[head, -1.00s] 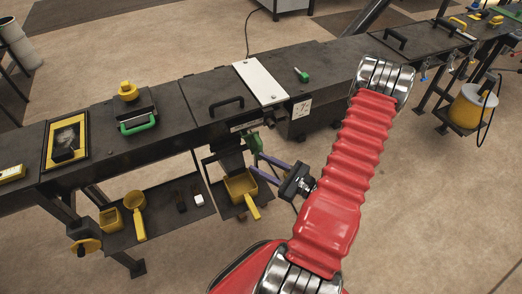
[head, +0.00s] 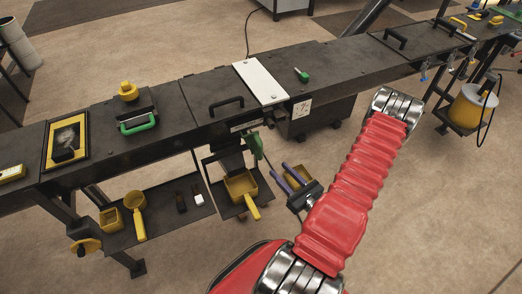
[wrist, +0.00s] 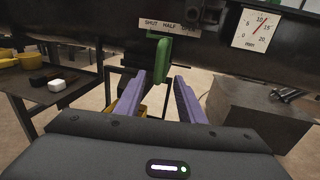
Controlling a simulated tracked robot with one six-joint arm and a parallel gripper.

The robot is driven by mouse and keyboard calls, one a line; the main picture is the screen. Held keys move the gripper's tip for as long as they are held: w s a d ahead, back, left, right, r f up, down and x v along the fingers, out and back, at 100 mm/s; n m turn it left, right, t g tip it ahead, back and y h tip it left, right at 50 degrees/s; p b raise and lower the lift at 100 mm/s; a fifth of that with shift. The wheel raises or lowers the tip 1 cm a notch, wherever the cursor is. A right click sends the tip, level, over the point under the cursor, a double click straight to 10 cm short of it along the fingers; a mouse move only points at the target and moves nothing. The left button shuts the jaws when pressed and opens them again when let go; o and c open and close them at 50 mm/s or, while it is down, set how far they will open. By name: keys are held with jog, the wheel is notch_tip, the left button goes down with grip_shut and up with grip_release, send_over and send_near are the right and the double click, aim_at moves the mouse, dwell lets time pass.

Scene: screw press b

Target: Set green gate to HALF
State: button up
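The green gate handle (head: 256,146) hangs below the front edge of the long dark bench. In the wrist view the green handle (wrist: 163,66) hangs down just under a white label (wrist: 169,26) reading SHUT, HALF, OPEN. My gripper (head: 280,170) is open and empty, right of and below the handle. In the wrist view its purple fingers (wrist: 159,75) stand apart, with the handle beyond their tips, towards the left finger.
A gauge (wrist: 257,28) with a red needle is right of the label. A yellow scoop (head: 241,186) sits on a small shelf under the handle. A grey box (wrist: 258,112) stands lower right. A side shelf (wrist: 62,92) is at left.

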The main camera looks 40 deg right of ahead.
aim_at(260, 150)
jog(key=shift+w+d, duration=0.2)
jog(key=shift+w, duration=2)
jog(key=shift+w+d, duration=0.2)
jog(key=shift+w, duration=1.95)
jog(key=shift+w+d, duration=0.2)
jog(key=shift+w, duration=2)
jog(key=shift+c, duration=0.4)
grip_shut()
